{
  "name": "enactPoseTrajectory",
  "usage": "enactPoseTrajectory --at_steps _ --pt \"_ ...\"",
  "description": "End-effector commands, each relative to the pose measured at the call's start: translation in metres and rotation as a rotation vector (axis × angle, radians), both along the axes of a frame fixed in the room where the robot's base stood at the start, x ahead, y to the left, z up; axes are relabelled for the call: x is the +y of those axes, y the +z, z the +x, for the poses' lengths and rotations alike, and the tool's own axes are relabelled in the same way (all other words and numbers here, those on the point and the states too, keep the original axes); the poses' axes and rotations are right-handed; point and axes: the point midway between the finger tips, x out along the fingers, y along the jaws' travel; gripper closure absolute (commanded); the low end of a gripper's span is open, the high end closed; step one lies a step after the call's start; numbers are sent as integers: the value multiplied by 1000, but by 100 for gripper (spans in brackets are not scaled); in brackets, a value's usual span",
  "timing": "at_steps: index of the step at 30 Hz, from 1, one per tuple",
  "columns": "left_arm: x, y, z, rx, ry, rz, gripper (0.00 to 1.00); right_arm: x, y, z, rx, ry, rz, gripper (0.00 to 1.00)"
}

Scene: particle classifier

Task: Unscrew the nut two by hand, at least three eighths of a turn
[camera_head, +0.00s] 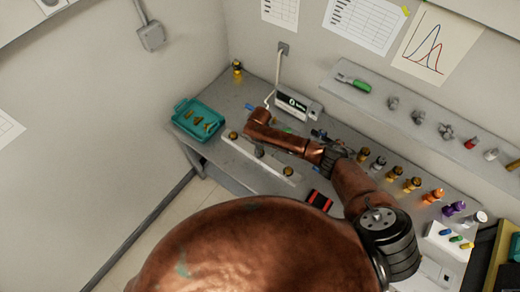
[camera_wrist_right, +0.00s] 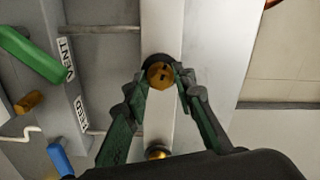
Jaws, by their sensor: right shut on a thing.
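A pale rail (camera_head: 272,163) lies on the grey bench, with a brass nut (camera_head: 233,135) near its far left end and another brass nut (camera_head: 288,171) near its right end. My right gripper (camera_head: 259,151) reaches down over the rail between these two and hides what is there. In the right wrist view, the right gripper (camera_wrist_right: 162,70) has its green fingers on both sides of a brass nut (camera_wrist_right: 160,75) with dark marks on its top. This middle nut appears to be nut two. A second brass nut (camera_wrist_right: 157,152) shows below, partly hidden. My left gripper is out of view.
A teal tray (camera_head: 198,118) with brass pieces stands left of the rail. A white device (camera_head: 292,104) sits behind the arm. A black and red object (camera_head: 319,200) lies right of the rail. Several small bottles (camera_head: 412,184) line the bench's right side, below a wall shelf (camera_head: 430,117).

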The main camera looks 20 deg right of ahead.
Motion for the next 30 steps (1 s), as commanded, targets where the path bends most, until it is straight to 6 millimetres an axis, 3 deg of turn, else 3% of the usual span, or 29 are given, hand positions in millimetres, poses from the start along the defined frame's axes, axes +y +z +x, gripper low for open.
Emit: enactPoseTrajectory --at_steps 12,30 --pt "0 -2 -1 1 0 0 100 2 -1 0 -2 360 4 100" --pt "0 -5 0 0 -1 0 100 3 -3 -2 1 615 4 100"
